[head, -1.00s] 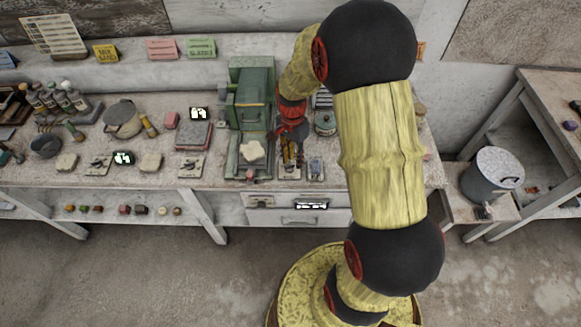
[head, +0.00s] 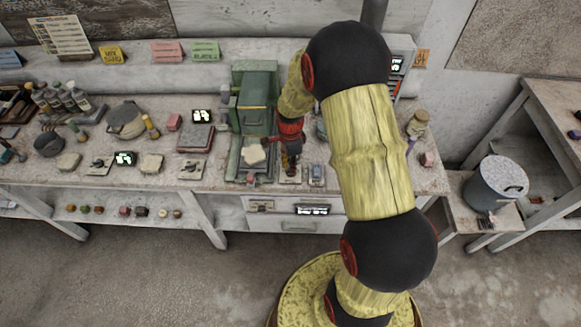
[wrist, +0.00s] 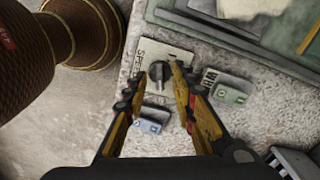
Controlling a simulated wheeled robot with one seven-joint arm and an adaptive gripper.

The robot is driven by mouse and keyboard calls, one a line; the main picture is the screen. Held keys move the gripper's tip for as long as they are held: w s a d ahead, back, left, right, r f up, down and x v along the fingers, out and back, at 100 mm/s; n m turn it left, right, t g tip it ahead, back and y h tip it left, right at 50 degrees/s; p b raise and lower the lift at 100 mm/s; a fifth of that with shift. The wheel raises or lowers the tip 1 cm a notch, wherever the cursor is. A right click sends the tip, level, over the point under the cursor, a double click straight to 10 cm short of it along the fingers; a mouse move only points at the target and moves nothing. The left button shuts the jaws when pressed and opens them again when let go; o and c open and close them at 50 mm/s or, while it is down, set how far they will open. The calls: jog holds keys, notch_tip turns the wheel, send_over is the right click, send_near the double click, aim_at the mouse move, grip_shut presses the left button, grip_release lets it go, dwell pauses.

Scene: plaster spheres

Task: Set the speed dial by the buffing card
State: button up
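The speed dial is a dark round knob (wrist: 159,71) on a pale plate (wrist: 150,52) lettered "SPEED" in the wrist view. My gripper (wrist: 157,74) is open, its two fingertips on either side of the knob. I cannot tell whether they touch it. In the head view my gripper (head: 290,168) is over the bench front, just right of the green machine, and hides most of the dial. Cards stand on the back ledge: white (head: 60,35), yellow (head: 113,55), pink (head: 167,52), green (head: 205,50) and orange (head: 422,57). Their lettering is too small to tell which is the buffing card.
The green machine (head: 254,100) with a pale lump (head: 254,153) stands close on the left. A small grey-blue block (head: 317,175) is just right of the dial. In the wrist view a lettered block (wrist: 228,90) lies beside the right finger. A jar (head: 418,122) stands further right.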

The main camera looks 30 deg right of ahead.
jog(key=shift+f, duration=0.25)
jog(key=shift+c, duration=0.7)
grip_shut()
